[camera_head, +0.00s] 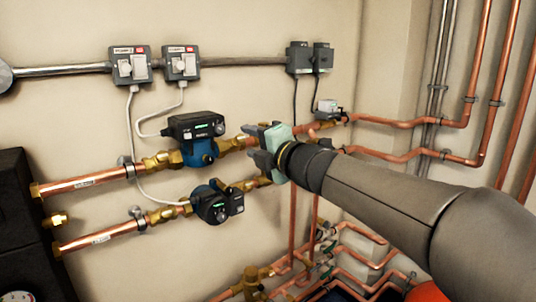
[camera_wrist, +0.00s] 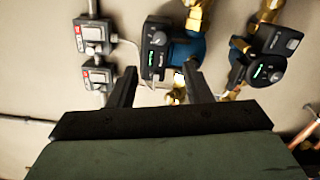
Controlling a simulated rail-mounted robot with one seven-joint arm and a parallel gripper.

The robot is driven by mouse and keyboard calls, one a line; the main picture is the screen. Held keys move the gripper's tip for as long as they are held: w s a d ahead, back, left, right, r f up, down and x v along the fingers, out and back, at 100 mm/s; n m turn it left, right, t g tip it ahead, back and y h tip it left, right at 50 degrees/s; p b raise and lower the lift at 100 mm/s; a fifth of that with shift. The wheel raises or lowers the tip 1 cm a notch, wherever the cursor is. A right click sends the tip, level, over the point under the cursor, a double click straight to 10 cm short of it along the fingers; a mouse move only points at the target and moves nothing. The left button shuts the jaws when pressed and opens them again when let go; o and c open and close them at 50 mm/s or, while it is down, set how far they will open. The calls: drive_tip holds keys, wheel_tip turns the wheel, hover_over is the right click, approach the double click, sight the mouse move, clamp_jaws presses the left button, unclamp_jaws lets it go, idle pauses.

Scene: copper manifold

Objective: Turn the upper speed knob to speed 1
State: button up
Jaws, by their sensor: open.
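The upper pump (camera_head: 200,150) has a blue body and a black control box (camera_head: 195,125) with a green display. Its speed knob (camera_head: 219,129) is at the box's right end. In the wrist view the box (camera_wrist: 153,58) lies between and beyond my fingers, with the round knob (camera_wrist: 158,38) near its top. The knob's setting is too small to read. My gripper (camera_head: 254,145) is open and empty, to the right of the upper pump in the head view. In the wrist view my gripper (camera_wrist: 160,72) points toward the pump, with no visible contact.
The lower pump (camera_head: 212,204), with its own display, sits just below. Copper pipes (camera_head: 85,182) and brass fittings run along the wall. Two switch boxes (camera_head: 130,66) (camera_head: 181,63) hang above, with pale cables down to the pumps. Grey boxes (camera_head: 299,58) are at upper right.

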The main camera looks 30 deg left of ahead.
drive_tip(key=v, duration=0.5)
drive_tip(key=shift+d, duration=0.1)
idle(0.3)
